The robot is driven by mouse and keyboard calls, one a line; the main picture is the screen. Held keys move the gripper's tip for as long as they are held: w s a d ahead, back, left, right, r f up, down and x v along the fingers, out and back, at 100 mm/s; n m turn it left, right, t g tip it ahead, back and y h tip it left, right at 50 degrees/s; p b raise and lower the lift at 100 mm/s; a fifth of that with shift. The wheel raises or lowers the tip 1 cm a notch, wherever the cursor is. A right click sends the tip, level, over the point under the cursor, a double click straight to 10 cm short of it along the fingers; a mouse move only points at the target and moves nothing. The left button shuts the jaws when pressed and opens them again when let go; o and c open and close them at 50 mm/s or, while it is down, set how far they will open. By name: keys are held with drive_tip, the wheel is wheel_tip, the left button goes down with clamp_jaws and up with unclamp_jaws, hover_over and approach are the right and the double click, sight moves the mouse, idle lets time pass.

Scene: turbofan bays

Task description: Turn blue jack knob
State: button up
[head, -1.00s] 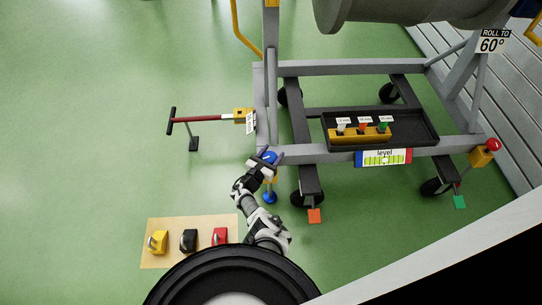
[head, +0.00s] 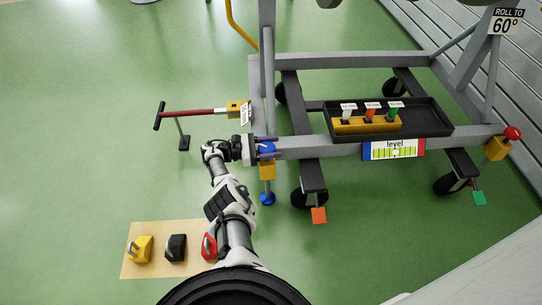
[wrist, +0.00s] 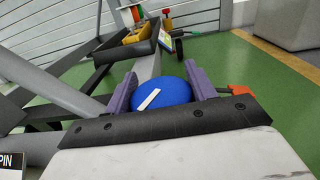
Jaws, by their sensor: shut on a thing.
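The blue jack knob (head: 266,148) tops a jack with a yellow bracket at the left end of the cart's front beam. A blue foot (head: 267,198) is at the jack's lower end on the floor. In the wrist view the knob (wrist: 163,94) is a round blue dome with a white stripe running diagonally. My gripper (head: 264,148) reaches it from the left, level with the knob. In the wrist view my gripper's two purple fingers (wrist: 161,90) stand on either side of the knob, shut on it. The knob's lower part is hidden behind the gripper body.
A level gauge (head: 394,149) is on the front beam, below a black tray (head: 435,118) with tagged pieces. A red-knobbed jack (head: 512,133) stands at the right. A red-handled tow bar (head: 188,114) projects left. Chocks sit on a tan mat (head: 131,270); green floor around is clear.

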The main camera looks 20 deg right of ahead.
drive_tip(key=shift+f+m+g+y+b, duration=0.15)
drive_tip(key=shift+m+g+y+b, duration=0.15)
drive_tip(key=shift+m+g+b, duration=0.55)
drive_tip(key=shift+f+m+g+y+b, duration=0.1)
drive_tip(key=shift+m+g+y+b, duration=0.25)
drive_tip(key=shift+g+b, duration=1)
drive_tip(key=b, duration=0.2)
drive_tip(key=m+y+b, duration=0.1)
drive_tip(key=shift+s+d+r+g+b, duration=0.1)
drive_tip(key=shift+s+r+g+b, duration=0.1)
drive_tip(key=shift+g+b, duration=0.2)
drive_tip(key=shift+r, duration=0.15)
drive_tip(key=o, duration=1)
drive_tip(key=shift+a, duration=0.25)
